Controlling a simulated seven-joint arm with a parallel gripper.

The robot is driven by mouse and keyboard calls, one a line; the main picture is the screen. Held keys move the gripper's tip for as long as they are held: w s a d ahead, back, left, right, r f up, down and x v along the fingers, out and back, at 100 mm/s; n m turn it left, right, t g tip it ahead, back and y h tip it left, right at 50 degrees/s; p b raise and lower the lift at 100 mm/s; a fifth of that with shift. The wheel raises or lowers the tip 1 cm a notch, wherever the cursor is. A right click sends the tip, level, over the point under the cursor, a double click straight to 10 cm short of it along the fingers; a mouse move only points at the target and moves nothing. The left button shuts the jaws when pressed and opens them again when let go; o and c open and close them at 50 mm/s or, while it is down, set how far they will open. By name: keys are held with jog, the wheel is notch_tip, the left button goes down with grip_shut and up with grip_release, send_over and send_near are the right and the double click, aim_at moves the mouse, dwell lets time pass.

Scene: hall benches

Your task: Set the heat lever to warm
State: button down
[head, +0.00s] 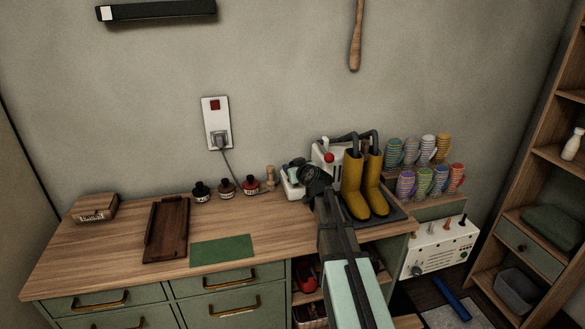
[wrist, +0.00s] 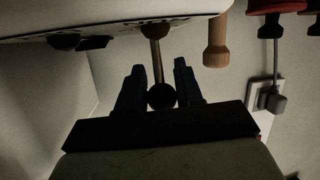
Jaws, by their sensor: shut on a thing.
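A lever with a thin metal stem (wrist: 157,62) and a dark round knob (wrist: 161,96) sticks out from a white appliance (wrist: 140,18) in the wrist view. My gripper (wrist: 160,88) has one finger on each side of the knob and is shut on it. In the head view my gripper (head: 312,178) is at the back of the bench, beside a small white appliance (head: 291,187) and left of the yellow boots. The gripper and arm hide the lever there. Its setting marks cannot be read.
Yellow boots (head: 355,190) stand close right of my arm, before a white unit with a red knob (head: 329,158). A wooden peg (head: 270,177) and ink bottles (head: 227,187) stand to the left. A green mat (head: 222,251) and a brown tray (head: 165,232) lie on the bench (head: 120,245).

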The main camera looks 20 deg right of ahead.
dwell(0.3)
jog(key=c, duration=0.8)
grip_release()
jog(key=v, duration=1.4)
jog(key=shift+w, duration=0.15)
